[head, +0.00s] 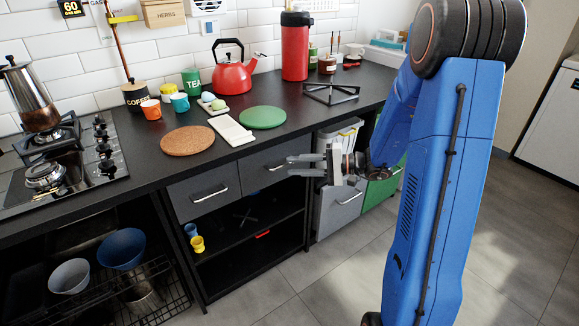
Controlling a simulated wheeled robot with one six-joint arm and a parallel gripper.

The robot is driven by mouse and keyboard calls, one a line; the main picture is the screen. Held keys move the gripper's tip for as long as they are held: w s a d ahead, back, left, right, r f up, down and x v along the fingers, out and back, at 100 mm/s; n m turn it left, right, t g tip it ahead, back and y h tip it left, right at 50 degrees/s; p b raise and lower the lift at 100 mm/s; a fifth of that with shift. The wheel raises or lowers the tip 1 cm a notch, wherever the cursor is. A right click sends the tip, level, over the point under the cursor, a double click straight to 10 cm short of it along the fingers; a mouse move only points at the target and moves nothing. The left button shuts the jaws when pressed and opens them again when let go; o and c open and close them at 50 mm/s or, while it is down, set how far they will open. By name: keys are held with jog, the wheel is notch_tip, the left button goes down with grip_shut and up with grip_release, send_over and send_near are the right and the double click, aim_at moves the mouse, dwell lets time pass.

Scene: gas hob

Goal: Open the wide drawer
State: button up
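Two grey drawer fronts sit side by side under the black counter, the left drawer (204,181) and the right drawer (262,161), each with a metal bar handle. Both look shut. I cannot tell for sure which one is the wide drawer. My gripper (291,166) is at the right end of the right drawer, its fingers pointing left and spread apart with nothing visible between them. The fingertips are close to that drawer's handle (276,167); whether they touch it I cannot tell. My blue arm hides part of the units on the right.
Below the drawers is an open shelf with a yellow cup (197,244). Right of it are a grey pull-out bin (338,212) and a green bin (381,190), both with handles. A hob (62,168) and a red kettle (233,76) stand on the counter. The floor in front is clear.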

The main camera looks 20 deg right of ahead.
jog(key=shift+x, duration=1.25)
grip_shut()
jog(key=shift+s+d, duration=0.1)
